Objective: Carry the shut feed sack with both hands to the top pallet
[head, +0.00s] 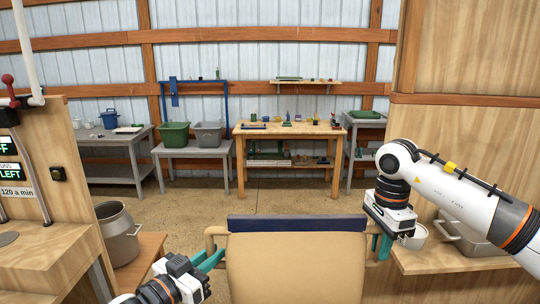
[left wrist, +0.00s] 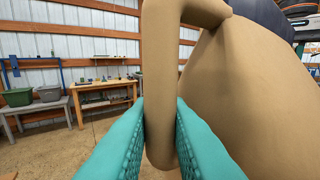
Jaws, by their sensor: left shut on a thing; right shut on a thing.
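The feed sack (head: 293,268) is tan with a dark blue band (head: 297,223) along its top edge. It hangs upright in front of me at the bottom middle of the head view. My left gripper (head: 212,258) is shut on the sack's left loop handle; in the left wrist view its teal fingers (left wrist: 160,125) close on both sides of the tan handle (left wrist: 158,75). My right gripper (head: 383,245) is at the sack's right side, shut on the right handle, which is mostly hidden. The sack body (left wrist: 245,100) fills the right of the left wrist view. I cannot make out the top pallet.
A wooden counter with a metal pot (head: 118,235) beside it stands at left. A ledge (head: 450,260) with a metal pan and a light cup is at right. Open floor (head: 270,202) lies ahead, up to a wooden workbench (head: 290,130) and a grey table with bins (head: 174,135).

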